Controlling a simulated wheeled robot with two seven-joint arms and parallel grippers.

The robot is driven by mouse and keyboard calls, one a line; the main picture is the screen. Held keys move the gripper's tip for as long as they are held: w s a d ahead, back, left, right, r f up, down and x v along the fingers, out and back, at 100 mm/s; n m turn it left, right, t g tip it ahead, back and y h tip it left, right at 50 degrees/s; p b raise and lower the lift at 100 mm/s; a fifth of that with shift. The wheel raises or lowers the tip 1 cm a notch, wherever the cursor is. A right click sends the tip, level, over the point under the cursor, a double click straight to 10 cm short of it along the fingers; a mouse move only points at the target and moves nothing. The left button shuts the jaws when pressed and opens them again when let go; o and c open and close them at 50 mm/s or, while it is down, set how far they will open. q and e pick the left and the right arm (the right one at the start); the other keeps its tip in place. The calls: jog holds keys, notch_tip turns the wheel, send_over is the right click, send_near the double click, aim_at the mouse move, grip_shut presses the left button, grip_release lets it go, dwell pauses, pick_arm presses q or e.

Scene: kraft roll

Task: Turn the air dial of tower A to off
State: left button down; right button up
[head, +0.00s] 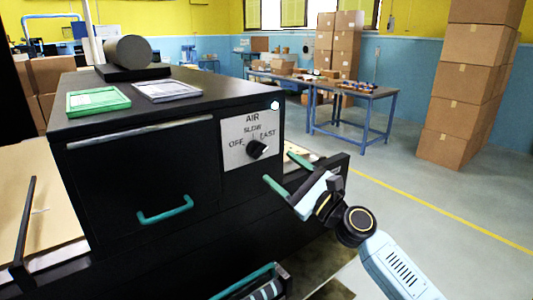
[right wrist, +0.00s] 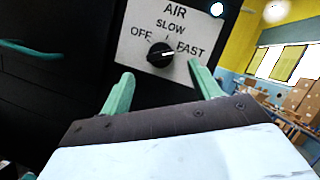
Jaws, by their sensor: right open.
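The air dial (head: 257,149) is a black knob on a pale panel marked AIR, OFF, SLOW and FAST, on the front of a black machine. It also shows in the right wrist view (right wrist: 160,53), where its white pointer line points right, toward FAST. My right gripper (head: 281,168) has its two green fingers spread, empty, to the right of and below the dial. In the right wrist view the fingers (right wrist: 160,72) stand apart on either side below the knob, not touching it. No tower letter is readable.
The black machine (head: 150,165) has a green handle (head: 165,209) left of the panel. A green tray (head: 97,101) and a dark roll (head: 128,50) lie on top. A blue-legged table (head: 325,85) and stacked cartons (head: 465,90) stand behind. Open floor lies to the right.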

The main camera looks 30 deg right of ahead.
aim_at(262, 153)
jog(key=x, duration=0.4)
jog(key=shift+w+r+p, duration=0.15)
jog(key=shift+w+p, duration=0.05)
jog(key=shift+p, duration=0.2)
jog(key=shift+x, duration=0.8)
pick_arm(q)
jog(key=shift+w+d+r, duration=0.2)
jog(key=shift+d+r, duration=0.1)
jog(key=shift+d, duration=0.25)
jog(key=shift+w+d+r, duration=0.2)
jog(key=shift+d+r, duration=0.1)
jog(key=shift+d, duration=0.2)
pick_arm(e)
jog(key=c, duration=1)
pick_arm(q)
jog(key=shift+s, duration=0.1)
